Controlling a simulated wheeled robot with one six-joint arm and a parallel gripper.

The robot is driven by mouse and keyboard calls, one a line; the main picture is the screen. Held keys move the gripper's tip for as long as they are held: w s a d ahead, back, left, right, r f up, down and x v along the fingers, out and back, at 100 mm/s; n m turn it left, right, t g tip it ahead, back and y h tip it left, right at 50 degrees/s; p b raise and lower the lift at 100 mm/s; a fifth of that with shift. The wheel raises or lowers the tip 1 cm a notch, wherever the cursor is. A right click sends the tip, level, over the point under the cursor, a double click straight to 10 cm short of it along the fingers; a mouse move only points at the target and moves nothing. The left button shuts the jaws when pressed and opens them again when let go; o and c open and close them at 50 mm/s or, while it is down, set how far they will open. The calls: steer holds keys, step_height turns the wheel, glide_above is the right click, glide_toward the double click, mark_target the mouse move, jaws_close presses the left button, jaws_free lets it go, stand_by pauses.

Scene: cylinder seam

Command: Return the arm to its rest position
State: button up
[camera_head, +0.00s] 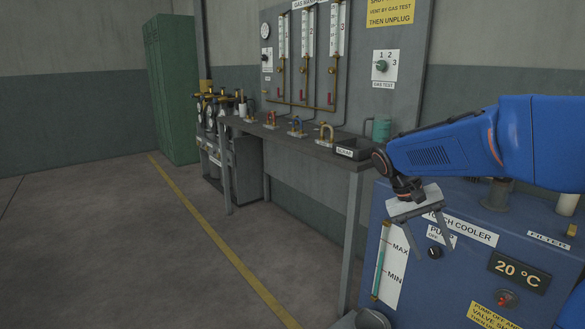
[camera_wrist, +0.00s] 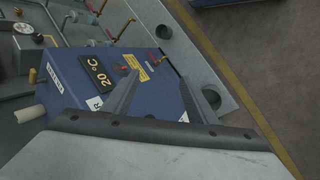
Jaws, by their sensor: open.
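My gripper (camera_head: 427,228) is at the end of my blue arm, at the right of the head view. It hangs in front of the blue torch cooler (camera_head: 470,262), and its two thin fingers are spread apart with nothing between them. In the wrist view, my gripper (camera_wrist: 158,88) shows its two fingers apart over the cooler (camera_wrist: 70,95). The gripper hides part of the cooler's label in the head view. I cannot tell the exact gap between the fingers and the cooler.
A workbench (camera_head: 320,155) with a small black tray (camera_head: 354,149) and several fittings stands behind the cooler. A gas panel (camera_head: 345,60) is on the wall above it. A green locker (camera_head: 172,85) stands at the back left. The floor (camera_head: 110,250) at left is clear.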

steer(key=s+a+f+n+t+y, duration=0.1)
steer(key=s+a+t, duration=0.1)
steer(key=s, duration=0.5)
steer(key=s+a+f+t+y, duration=0.2)
steer(key=s, duration=0.6)
steer(key=s+a+f+n+t+y, duration=0.1)
steer(key=s+a+f+t+y, duration=0.1)
steer(key=s, duration=0.5)
steer(key=shift+s+n+t, duration=0.25)
steer(key=shift+n+t, duration=0.05)
steer(key=shift+t, duration=0.2)
